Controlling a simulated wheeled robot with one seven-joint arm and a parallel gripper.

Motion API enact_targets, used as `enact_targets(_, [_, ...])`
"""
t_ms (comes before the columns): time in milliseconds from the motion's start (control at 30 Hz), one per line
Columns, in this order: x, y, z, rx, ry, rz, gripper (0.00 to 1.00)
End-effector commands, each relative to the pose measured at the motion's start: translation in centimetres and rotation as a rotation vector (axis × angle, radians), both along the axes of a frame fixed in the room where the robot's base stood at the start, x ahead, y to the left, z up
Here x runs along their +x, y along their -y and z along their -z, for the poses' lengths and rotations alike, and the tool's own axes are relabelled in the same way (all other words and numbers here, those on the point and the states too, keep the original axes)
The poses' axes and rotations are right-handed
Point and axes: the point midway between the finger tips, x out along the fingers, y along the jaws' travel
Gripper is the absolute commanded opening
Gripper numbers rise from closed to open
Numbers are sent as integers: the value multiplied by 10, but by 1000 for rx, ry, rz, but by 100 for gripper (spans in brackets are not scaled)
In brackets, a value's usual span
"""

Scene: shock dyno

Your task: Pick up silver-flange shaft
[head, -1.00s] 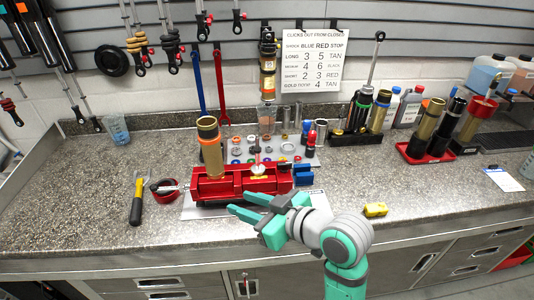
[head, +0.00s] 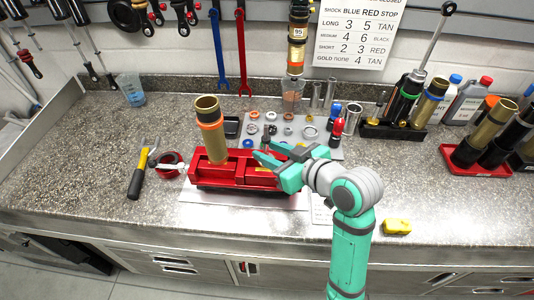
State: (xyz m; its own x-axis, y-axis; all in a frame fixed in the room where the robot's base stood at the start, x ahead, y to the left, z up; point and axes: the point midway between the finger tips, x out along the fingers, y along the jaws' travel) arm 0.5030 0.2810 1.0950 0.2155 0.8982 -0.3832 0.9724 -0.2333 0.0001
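My gripper (head: 262,151) reaches left over the right half of the red vise (head: 215,178). Its teal fingers are seen nearly edge-on, and I cannot tell whether they are open or shut on something. The thin upright shaft with a light flange that stood in the vise earlier is not clearly visible; my gripper covers that spot. A dark piece (head: 266,130) shows just behind the fingers, and I cannot tell whether it is the shaft's top. A gold cylinder with an orange band (head: 209,130) stands upright in the vise's left part.
A yellow-handled hammer (head: 137,180) and a dark red ring (head: 168,161) lie left of the vise. Small rings and bottles stand on a mat behind it. A black rack (head: 392,131) holds a shock with a long silver rod. A yellow block (head: 397,226) lies front right.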

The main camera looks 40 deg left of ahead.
Motion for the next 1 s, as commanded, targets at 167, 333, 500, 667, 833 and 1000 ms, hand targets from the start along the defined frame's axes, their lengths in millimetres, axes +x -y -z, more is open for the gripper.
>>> enact_targets(167, [2,-7,3,1,0,1,33])
enact_targets(333, [6,-21,10,-1,-2,-1,33])
enact_targets(500, [12,-43,20,0,0,-1,33])
enact_targets(667, [14,-51,23,1,1,0,33])
enact_targets(833, [13,-51,23,1,1,-1,28])
enact_targets(1000, [13,-51,23,1,0,-2,0])
